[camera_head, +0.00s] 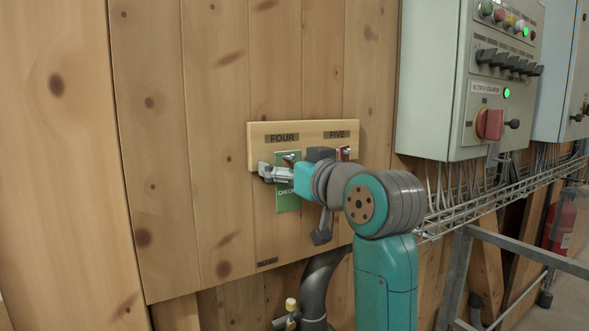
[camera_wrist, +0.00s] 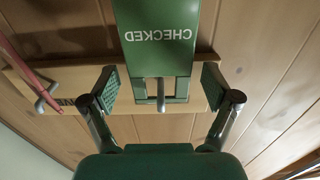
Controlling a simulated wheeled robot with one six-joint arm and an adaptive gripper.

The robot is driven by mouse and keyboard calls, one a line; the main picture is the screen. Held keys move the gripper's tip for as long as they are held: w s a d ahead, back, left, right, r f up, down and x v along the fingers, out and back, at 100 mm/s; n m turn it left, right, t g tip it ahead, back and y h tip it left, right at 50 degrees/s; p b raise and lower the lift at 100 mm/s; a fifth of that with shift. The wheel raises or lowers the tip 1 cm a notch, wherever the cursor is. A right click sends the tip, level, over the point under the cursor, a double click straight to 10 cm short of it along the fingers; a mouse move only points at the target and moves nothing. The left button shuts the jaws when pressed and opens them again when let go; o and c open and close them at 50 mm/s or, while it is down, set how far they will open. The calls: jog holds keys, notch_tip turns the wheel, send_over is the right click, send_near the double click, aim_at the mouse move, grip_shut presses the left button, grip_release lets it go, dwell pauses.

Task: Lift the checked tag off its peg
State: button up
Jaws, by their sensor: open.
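The green checked tag (camera_head: 288,203) hangs below the word FOUR on a pale wooden board on the plank wall. In the wrist view the tag (camera_wrist: 157,62) appears upside down with CHECKED in white, and its peg (camera_wrist: 160,95) shows at its slotted end. My gripper (camera_wrist: 160,87) is open, with one finger on each side of the tag's peg end and a visible gap on both sides. In the head view my gripper (camera_head: 276,172) is at the tag, and my wrist hides part of the tag and board.
The pale board (camera_head: 262,150) also bears the word FIVE, with a red tag (camera_head: 342,154) on its own peg, close beside my wrist. The red tag (camera_wrist: 22,62) is at the left in the wrist view. A grey control cabinet (camera_head: 420,100) and a cable tray (camera_head: 480,200) are to the right.

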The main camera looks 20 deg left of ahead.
jog(key=c, duration=1.2)
jog(key=shift+r, duration=0.75)
jog(key=shift+d, duration=0.1)
jog(key=shift+v, duration=4.55)
